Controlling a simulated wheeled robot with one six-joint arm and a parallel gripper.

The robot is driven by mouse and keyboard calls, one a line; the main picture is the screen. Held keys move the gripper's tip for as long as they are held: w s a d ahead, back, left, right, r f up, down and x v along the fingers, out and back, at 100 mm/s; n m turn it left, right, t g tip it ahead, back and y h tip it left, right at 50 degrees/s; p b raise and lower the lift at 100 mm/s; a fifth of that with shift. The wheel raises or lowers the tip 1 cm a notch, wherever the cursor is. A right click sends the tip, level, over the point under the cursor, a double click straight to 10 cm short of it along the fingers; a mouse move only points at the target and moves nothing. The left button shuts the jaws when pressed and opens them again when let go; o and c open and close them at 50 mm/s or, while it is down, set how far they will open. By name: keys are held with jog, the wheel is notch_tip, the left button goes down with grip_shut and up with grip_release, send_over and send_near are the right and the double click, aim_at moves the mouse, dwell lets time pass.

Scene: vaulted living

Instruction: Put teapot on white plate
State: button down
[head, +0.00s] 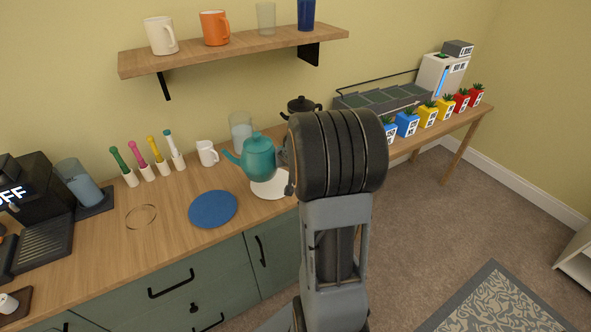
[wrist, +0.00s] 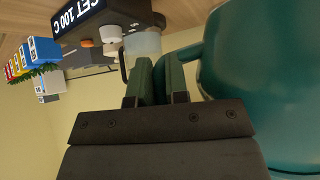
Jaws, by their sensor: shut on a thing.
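A teal teapot (head: 258,162) is upright above the white plate (head: 272,190), with its spout to the left. It hides the back of the plate; I cannot tell whether its base touches the plate. In the wrist view the teapot (wrist: 245,80) fills the right side, close to the fingers. My gripper (wrist: 162,80) is shut on the teapot, seemingly at its handle. In the head view my arm hides the gripper and the teapot's right side.
A blue round plate (head: 213,208) lies left of the white plate, with a thin ring (head: 141,217) further left. A white mug (head: 207,153), a glass (head: 241,131) and a dark pot (head: 301,105) stand behind. A shelf (head: 230,55) with cups hangs above.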

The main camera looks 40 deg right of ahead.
jog(key=d+f+b, duration=0.1)
jog(key=f+b, duration=0.1)
jog(key=f, duration=0.1)
jog(key=w+d+f+b, duration=0.1)
jog(key=d+f+b, duration=0.1)
jog(key=f, duration=0.1)
jog(key=w+d+f+b, duration=0.1)
jog(key=d+f+b, duration=0.1)
jog(key=f, duration=0.1)
jog(key=shift+w+f, duration=0.1)
jog(key=shift+w, duration=0.05)
jog(key=shift+f, duration=0.1)
jog(key=c, duration=1.6)
grip_release()
jog(key=shift+f, duration=0.15)
jog(key=shift+o, duration=1)
